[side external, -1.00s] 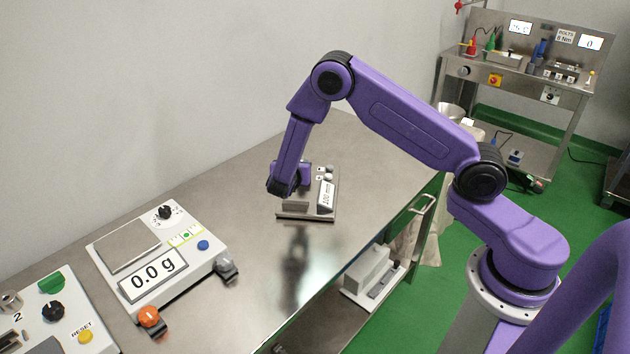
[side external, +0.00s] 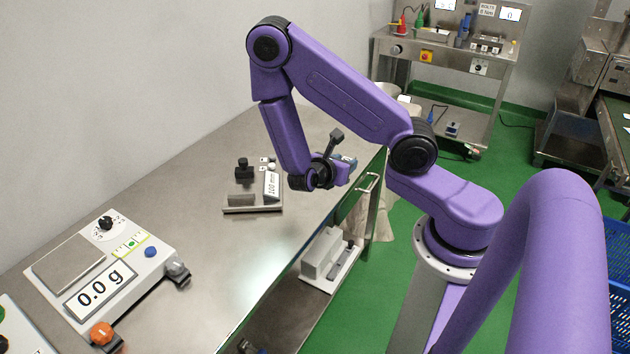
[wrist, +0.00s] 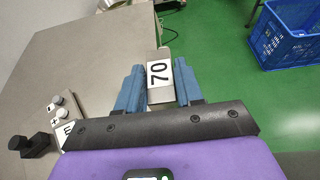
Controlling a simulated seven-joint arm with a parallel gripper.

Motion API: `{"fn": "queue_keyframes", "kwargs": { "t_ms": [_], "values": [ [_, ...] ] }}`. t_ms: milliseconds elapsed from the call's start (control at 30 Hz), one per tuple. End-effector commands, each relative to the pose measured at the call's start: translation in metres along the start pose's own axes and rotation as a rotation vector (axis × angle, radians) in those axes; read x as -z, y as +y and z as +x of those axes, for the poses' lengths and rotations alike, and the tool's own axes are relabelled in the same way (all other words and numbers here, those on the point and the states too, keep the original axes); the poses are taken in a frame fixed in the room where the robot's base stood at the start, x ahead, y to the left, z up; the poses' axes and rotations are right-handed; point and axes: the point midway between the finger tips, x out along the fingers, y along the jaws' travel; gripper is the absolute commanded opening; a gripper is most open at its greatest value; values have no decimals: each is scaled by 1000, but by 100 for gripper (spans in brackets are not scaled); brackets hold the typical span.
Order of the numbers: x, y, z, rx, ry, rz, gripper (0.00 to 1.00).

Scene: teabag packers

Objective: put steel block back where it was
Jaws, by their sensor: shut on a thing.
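My gripper (wrist: 158,84) is shut on a steel block (wrist: 158,92) in the wrist view. The block bears a white label reading 70 and sits between two blue fingers. In the side view my gripper (side external: 343,170) is raised to the right of the gauge, near the bench's right edge. The block is mostly hidden there. The gauge (side external: 255,208), with a black knob and a 100 mm display, stands on the bench. Below, a white tray (side external: 318,285) with grey blocks sits on the lower shelf.
The steel bench (side external: 200,195) has bare room between the gauge and a white scale (side external: 150,265) reading 0.0 g. A handle (side external: 367,184) sticks out at the bench's right end. Green floor lies beyond. A blue crate (wrist: 285,35) stands on it in the wrist view.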

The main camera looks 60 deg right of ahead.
Motion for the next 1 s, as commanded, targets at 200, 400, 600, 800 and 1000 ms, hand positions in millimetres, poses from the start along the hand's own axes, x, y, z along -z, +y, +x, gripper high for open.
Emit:
{"fn": "queue_keyframes", "kwargs": {
  "t_ms": [200, 400, 600, 800, 1000],
  "values": [
    [9, 33, 22, 5, -1, 6, 0],
    [18, 69, 45, 4, -2, 6, 0],
    [40, 95, 68, 3, -3, 0, 0],
    [57, 112, 83, 1, -3, 1, 0],
    [64, 119, 89, 1, -3, 1, 0]
  ]
}}
